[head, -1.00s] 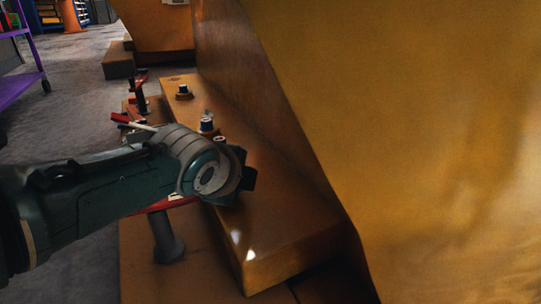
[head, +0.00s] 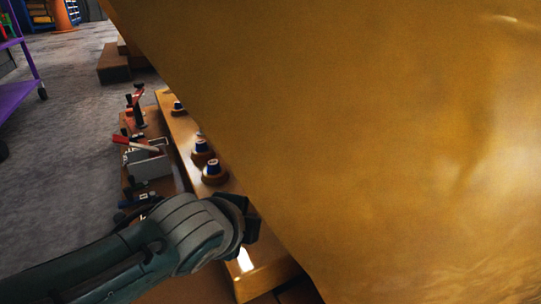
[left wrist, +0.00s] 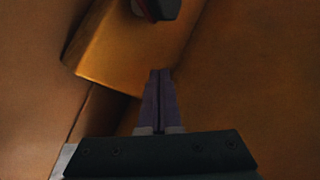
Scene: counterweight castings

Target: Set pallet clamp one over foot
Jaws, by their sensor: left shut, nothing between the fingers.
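The casting's long orange foot (head: 250,272) runs along the base of the big yellow-orange casting in the head view. It also shows in the left wrist view (left wrist: 115,55). My left gripper (head: 246,218) is over the near part of the foot, close to the casting wall. In the left wrist view its fingers (left wrist: 160,80) are shut and empty. A dark part with a red edge (left wrist: 157,8), perhaps of the near clamp, shows at the top of that view. A far clamp with a red arm (head: 138,103) stands beside the foot. My left arm hides most of the near clamp's area.
Several studs with nuts (head: 214,172) stand on the foot. A grey box with a red-handled tool (head: 148,160) is left of it. The big casting (head: 390,130) blocks the right. Open floor (head: 60,130) lies left, with a purple cart (head: 18,90).

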